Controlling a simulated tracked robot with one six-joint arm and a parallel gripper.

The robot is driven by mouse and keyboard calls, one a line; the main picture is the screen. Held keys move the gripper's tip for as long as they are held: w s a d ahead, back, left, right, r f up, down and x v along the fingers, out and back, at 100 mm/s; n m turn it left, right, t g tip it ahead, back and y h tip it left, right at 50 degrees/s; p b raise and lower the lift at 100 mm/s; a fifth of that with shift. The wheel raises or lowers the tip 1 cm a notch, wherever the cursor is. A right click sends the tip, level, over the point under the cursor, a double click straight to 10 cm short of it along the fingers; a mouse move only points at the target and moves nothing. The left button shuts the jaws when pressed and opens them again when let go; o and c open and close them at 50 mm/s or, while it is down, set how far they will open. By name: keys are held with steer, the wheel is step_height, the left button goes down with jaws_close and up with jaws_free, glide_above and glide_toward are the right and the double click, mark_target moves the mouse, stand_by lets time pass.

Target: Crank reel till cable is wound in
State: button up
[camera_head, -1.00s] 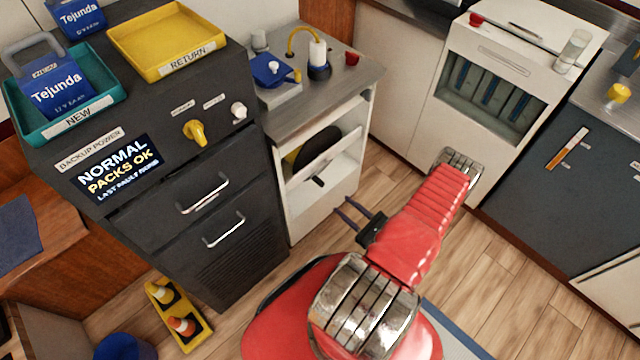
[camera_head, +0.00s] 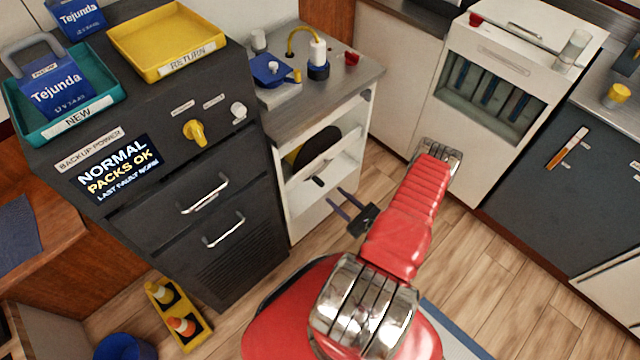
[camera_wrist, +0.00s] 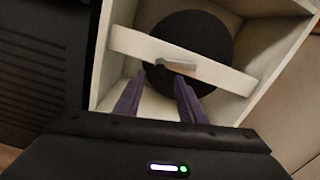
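The reel (camera_head: 318,147) is a dark round disc inside the open front of a low white cabinet. A yellow patch shows at its left edge; I cannot tell whether it is cable. A pale bar crosses in front of the disc. A small crank handle (camera_head: 318,181) sticks out at the bar; it looks grey in the wrist view (camera_wrist: 176,64). My gripper (camera_head: 335,196) is open and empty, its two purple fingers pointing at the cabinet just short of the handle. In the wrist view, the fingertips (camera_wrist: 159,79) sit just below the handle, apart from each other.
A dark cabinet (camera_head: 255,262) with drawers stands close on the left of the reel cabinet. The counter (camera_head: 340,80) above holds a blue device and a white cylinder. Cones in a yellow tray (camera_head: 172,335) stand on the floor. Wooden floor is clear at right.

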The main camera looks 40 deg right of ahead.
mark_target(323, 185)
steer(key=shift+w+a, duration=0.15)
steer(key=shift+w, duration=4.55)
steer(key=shift+c, duration=0.6)
jaws_close()
steer(key=shift+a, duration=0.15)
